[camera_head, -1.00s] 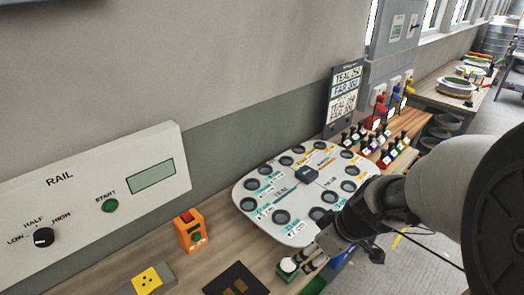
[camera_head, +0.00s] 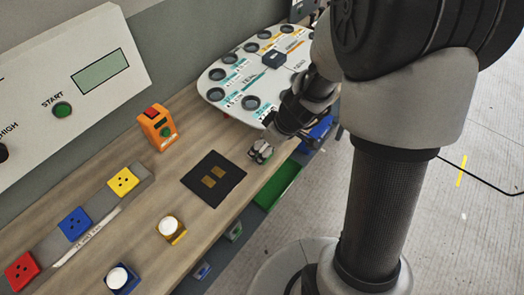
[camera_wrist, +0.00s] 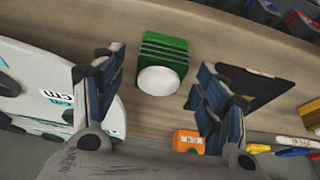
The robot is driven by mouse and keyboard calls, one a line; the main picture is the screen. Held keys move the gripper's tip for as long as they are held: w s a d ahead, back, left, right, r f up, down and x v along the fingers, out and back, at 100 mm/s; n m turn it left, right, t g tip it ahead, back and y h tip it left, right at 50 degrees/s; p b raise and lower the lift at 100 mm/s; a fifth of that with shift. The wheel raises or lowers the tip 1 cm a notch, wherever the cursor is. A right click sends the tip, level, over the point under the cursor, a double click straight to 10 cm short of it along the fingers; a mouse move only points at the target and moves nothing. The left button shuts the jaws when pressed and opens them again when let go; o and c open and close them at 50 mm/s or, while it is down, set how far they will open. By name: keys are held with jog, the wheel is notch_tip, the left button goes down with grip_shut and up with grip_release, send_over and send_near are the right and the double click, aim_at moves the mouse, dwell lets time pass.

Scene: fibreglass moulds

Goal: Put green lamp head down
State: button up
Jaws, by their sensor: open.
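The green lamp head (camera_wrist: 165,44), a ribbed green block with a round white face, shows in the wrist view over the wooden bench. It lies between the two spread fingers of my gripper (camera_wrist: 158,90), with a gap on both sides. My gripper is open and not closed on it.
A white board (camera_head: 240,80) with round holes lies behind my gripper. An orange button box (camera_head: 158,127) stands left of it. Yellow (camera_head: 170,229) and blue (camera_head: 122,279) lamp heads and coloured sockets (camera_head: 75,224) are farther left. A green bin (camera_head: 279,186) hangs below the front edge.

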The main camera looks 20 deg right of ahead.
aim_at(265, 146)
jog(key=b+x, duration=0.1)
jog(key=x, duration=0.2)
jog(key=shift+f, duration=0.1)
jog(key=shift+w, duration=0.1)
jog(key=shift+c, duration=0.2)
jog(key=c, duration=1.2)
jog(key=shift+c, duration=0.2)
